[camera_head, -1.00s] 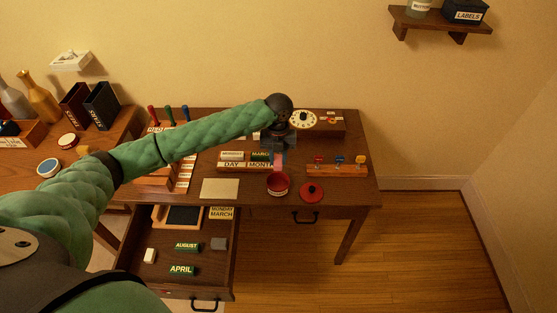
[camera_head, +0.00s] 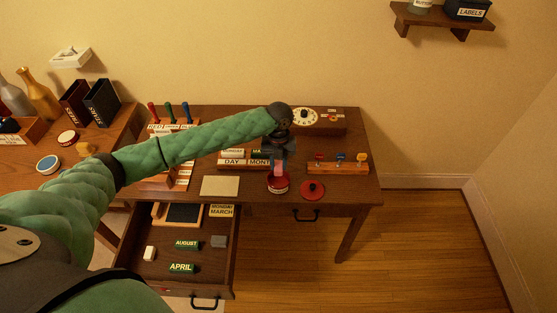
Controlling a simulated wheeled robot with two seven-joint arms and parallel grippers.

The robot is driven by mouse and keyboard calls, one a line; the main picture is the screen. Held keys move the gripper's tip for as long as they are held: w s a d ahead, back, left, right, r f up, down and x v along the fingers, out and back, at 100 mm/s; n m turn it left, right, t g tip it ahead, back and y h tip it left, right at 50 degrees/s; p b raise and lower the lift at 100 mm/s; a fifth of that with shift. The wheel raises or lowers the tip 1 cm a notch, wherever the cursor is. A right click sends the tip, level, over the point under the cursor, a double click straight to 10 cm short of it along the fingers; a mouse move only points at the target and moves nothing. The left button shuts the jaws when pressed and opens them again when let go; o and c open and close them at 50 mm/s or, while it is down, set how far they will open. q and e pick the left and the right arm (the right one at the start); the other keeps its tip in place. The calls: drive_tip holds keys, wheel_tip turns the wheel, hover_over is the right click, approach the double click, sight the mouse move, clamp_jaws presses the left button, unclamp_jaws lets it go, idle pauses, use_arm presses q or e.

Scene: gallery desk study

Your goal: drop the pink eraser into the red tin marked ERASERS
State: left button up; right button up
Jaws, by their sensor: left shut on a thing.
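The red tin (camera_head: 278,187) stands open on the desk near its front edge; its marking is too small to read. My left gripper (camera_head: 278,163) points down just above the tin. It is shut on the pink eraser (camera_head: 278,169), which hangs at the tin's mouth. I cannot tell whether the eraser's lower end is below the rim. A red lid (camera_head: 312,189) with a dark knob lies on the desk right of the tin. My right gripper is not in view.
The DAY/MONTH block holder (camera_head: 232,163) is close behind and left of the tin. A wooden rack (camera_head: 338,168) with coloured knobs stands to the right. A clock dial (camera_head: 305,117) is behind. The open drawer (camera_head: 200,256) holds AUGUST and APRIL blocks. A blank card (camera_head: 220,186) lies left.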

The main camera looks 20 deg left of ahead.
use_arm(q)
drive_tip(key=shift+f, duration=0.85)
drive_tip(key=shift+f+b, duration=0.55)
drive_tip(key=shift+f, duration=0.4)
drive_tip(key=shift+f+b, duration=0.3)
drive_tip(key=shift+f, duration=0.6)
drive_tip(key=o, duration=1.1)
drive_tip(key=shift+c, duration=0.2)
drive_tip(key=shift+o, duration=0.2)
drive_tip(key=shift+r+p, duration=1.05)
drive_tip(key=shift+r, duration=0.25)
drive_tip(key=shift+r+p, duration=1.7)
drive_tip(key=shift+r, duration=0.55)
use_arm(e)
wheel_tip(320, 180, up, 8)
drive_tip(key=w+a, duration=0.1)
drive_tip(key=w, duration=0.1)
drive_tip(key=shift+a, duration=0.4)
use_arm(q)
drive_tip(key=shift+f, duration=0.1)
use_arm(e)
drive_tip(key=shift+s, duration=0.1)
